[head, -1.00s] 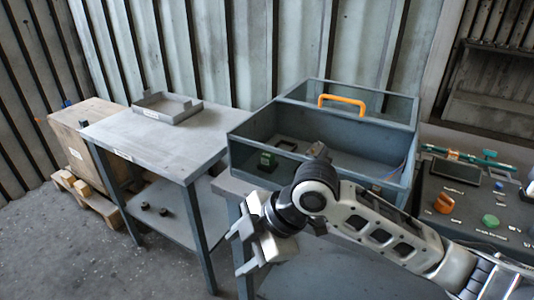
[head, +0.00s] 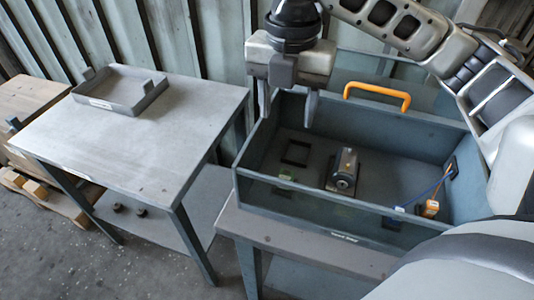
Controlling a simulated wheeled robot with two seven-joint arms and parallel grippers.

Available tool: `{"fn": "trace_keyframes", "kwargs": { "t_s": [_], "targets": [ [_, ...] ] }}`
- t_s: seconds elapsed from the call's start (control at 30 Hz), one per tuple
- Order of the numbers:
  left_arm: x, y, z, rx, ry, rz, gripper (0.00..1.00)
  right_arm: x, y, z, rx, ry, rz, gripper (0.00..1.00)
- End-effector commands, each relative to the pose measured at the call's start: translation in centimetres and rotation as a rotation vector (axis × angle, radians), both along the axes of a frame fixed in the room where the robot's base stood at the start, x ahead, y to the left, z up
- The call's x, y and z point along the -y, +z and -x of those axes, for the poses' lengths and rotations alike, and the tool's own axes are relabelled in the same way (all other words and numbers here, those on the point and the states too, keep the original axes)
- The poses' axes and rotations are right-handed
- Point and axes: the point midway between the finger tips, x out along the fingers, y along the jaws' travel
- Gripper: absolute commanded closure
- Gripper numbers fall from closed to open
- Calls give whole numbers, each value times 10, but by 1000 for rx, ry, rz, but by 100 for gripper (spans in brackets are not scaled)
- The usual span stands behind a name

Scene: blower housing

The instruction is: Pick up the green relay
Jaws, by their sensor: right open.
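The green relay (head: 286,176) is small and sits low in the left part of the open blower housing (head: 360,225), near its front wall. Its lower part shows only dimly behind that wall. My right gripper (head: 289,108) is open and empty, pointing down over the back left of the housing. It is above and behind the relay in the picture, clear of it. My left gripper is not in view.
Inside the housing are a dark motor-like part (head: 344,170), a square opening (head: 297,152) and an orange connector (head: 430,208) with a blue wire. An orange handle (head: 377,92) stands behind. A grey table (head: 150,140) at left holds a shallow tray (head: 120,95).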

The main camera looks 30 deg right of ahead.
Motion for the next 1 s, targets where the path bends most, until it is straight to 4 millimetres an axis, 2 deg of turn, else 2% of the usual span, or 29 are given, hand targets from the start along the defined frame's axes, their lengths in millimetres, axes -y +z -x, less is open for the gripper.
{"fn": "trace_keyframes", "kwargs": {
  "t_s": [0.23, 0.4, 0.67, 1.0],
  "targets": [
    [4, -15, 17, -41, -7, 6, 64, 1, -55, 2, -7, -1, 2, 47],
    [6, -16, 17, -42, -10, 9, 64, 0, -85, 1, -4, 0, 0, 47],
    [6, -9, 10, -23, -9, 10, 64, 0, -104, 1, -2, -1, -1, 47],
    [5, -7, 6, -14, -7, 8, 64, 3, -149, -2, -1, 0, 0, 47]
  ]
}}
